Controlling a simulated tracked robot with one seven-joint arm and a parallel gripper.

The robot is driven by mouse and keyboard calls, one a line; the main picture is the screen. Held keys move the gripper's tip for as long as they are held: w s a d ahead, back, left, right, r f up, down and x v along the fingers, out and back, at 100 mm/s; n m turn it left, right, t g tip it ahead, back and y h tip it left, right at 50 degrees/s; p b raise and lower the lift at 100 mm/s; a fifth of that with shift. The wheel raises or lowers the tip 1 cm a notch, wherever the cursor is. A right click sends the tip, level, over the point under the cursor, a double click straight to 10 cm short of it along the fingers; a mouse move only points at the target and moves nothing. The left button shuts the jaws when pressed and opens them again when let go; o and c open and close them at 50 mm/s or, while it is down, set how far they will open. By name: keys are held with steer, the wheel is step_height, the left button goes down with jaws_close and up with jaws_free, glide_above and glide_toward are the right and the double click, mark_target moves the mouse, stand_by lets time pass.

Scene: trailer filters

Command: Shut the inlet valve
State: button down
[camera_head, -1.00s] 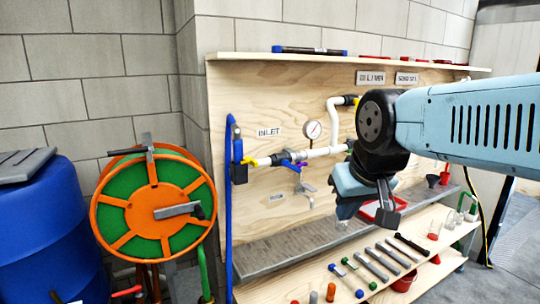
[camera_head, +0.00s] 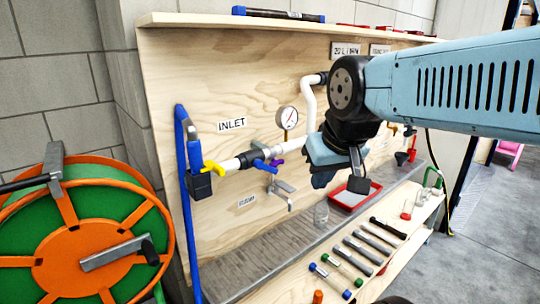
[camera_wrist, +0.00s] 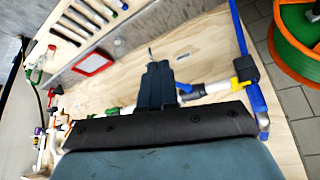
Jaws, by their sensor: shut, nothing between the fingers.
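The INLET sign (camera_head: 232,124) is on the plywood board above a white pipe (camera_head: 231,164). I cannot tell which handle is the inlet valve's. In the wrist view the yellow handle (camera_wrist: 236,82) and blue lever (camera_wrist: 184,87) are right of my fingers. My gripper (camera_head: 322,180) is shut and empty, pointing down, right of the handles in the head view. Its fingers also show in the wrist view (camera_wrist: 158,72), covering part of the pipe.
A pressure gauge (camera_head: 287,118) rises from the pipe. A blue hose (camera_head: 188,220) hangs at the board's left edge. Below are a grey ledge (camera_head: 265,262), a tap (camera_head: 283,190), a red tray (camera_head: 350,203) and several tools. An orange-green reel (camera_head: 85,240) stands left.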

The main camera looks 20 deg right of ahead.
step_height(320, 180, up, 4)
steer(key=n+g+y, duration=0.3)
steer(key=n+y, duration=0.1)
steer(key=n, duration=0.1)
glide_above(273, 167)
steer(key=s+d, duration=0.1)
steer(key=d, duration=0.5)
steer(key=x, duration=0.3)
steer(key=s+x, duration=0.1)
steer(key=x, duration=0.7)
steer(key=shift+s+a+f, duration=0.1)
steer(key=shift+s+f, duration=0.05)
steer(key=shift+f, duration=0.2)
steer(key=shift+s+a+f, duration=0.15)
steer(key=shift+a+f, duration=0.3)
steer(key=shift+f, duration=0.2)
